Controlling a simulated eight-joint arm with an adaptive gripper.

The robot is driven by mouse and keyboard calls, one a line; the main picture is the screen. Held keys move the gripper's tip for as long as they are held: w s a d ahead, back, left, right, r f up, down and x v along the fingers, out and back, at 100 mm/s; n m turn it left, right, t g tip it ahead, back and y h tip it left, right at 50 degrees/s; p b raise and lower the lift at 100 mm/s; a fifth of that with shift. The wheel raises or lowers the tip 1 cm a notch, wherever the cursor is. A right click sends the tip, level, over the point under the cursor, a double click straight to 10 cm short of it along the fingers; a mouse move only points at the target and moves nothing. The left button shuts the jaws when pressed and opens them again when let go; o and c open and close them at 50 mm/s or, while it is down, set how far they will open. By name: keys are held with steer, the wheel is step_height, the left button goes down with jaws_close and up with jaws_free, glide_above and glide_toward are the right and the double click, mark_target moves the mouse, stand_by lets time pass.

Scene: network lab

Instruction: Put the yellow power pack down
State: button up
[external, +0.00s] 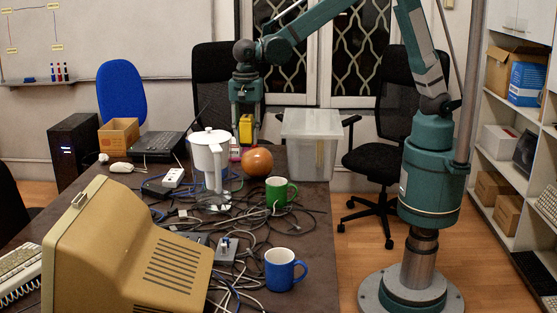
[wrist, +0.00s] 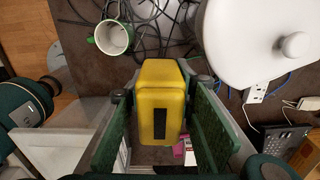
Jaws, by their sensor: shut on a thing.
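The yellow power pack (wrist: 162,95) is a boxy yellow block with a dark strip on its face. In the wrist view it sits between the two green-padded fingers of my gripper (wrist: 160,135). In the external view my gripper (external: 245,115) points down and is shut on the power pack (external: 246,129), holding it above the far part of the table (external: 312,187). The power pack is behind and right of the white pitcher and left of the clear bin.
A white lidded pitcher (external: 209,155), an orange ball-like object (external: 257,162), a green mug (external: 278,191) and a blue mug (external: 283,270) stand on the table. Cables cover its middle. A clear bin (external: 310,140) is at the right. A beige monitor (external: 120,255) fills the front left.

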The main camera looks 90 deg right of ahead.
steer(key=s+a, duration=0.3)
steer(key=a, duration=0.4)
steer(key=s+a, duration=0.3)
steer(key=a, duration=0.4)
glide_above(278, 235)
step_height(278, 235, down, 10)
steer(key=shift+d+f+n+b, duration=0.1)
steer(key=shift+f+n+b, duration=0.2)
steer(key=shift+f+b, duration=0.2)
steer(key=shift+f+b, duration=0.55)
steer(key=shift+f, duration=2.6)
steer(key=shift+f+b, duration=0.35)
steer(key=shift+f, duration=1.55)
steer(key=shift+f, duration=0.2)
